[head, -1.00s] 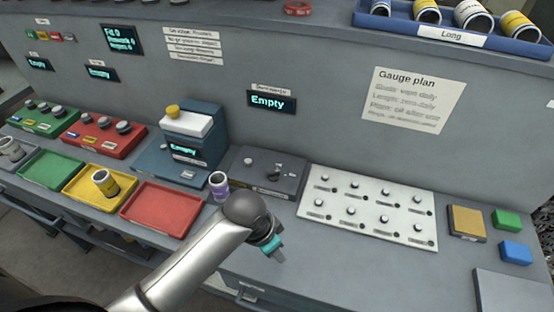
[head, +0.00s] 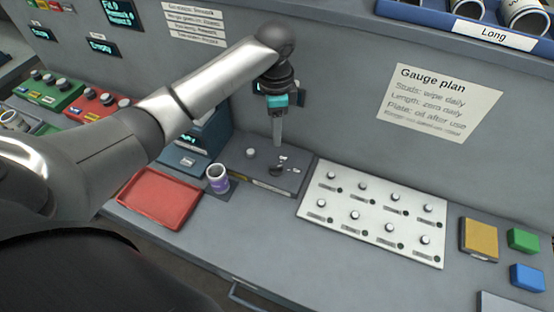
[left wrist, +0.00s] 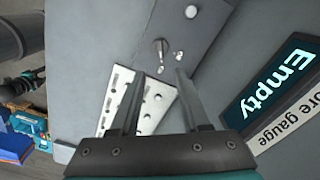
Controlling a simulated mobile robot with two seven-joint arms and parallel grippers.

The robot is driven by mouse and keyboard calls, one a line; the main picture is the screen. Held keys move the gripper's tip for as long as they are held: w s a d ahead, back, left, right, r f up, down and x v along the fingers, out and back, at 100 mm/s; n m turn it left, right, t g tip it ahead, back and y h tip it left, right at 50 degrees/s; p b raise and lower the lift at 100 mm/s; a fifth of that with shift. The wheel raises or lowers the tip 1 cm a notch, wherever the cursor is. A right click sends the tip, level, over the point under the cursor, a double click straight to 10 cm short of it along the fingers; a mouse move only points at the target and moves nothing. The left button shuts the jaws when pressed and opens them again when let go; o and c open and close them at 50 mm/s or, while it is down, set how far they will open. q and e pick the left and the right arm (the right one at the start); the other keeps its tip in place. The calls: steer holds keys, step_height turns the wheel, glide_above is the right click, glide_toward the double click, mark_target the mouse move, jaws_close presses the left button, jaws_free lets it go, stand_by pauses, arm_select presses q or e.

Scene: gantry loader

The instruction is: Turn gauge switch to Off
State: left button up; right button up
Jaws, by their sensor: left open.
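The grey gauge unit (head: 245,176) sits on the bench against the back panel. On its top are a round pale knob (head: 252,153) and a small metal lever-like fitting (head: 283,158), which I take for the gauge switch. In the left wrist view the lever fitting (left wrist: 160,48) shows beyond the fingertips, near a round knob (left wrist: 191,12). Its setting is too small to read. My left gripper (head: 277,140) points down above the unit, apart from it. Its fingers (left wrist: 158,80) are open and empty. My right gripper is out of view.
A purple-labelled cup (head: 219,181) stands left of the unit, beside a red tray (head: 160,197). A white panel with several knobs (head: 372,212) lies to the right. An "Empty" display (left wrist: 275,88) is close to the gripper on the back panel.

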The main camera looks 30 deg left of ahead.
mark_target(276, 166)
arm_select(q)
step_height(276, 166, down, 13)
steer(key=shift+f+b, duration=0.1)
steer(key=shift+b, duration=0.7)
steer(key=shift+c, duration=0.3)
jaws_close()
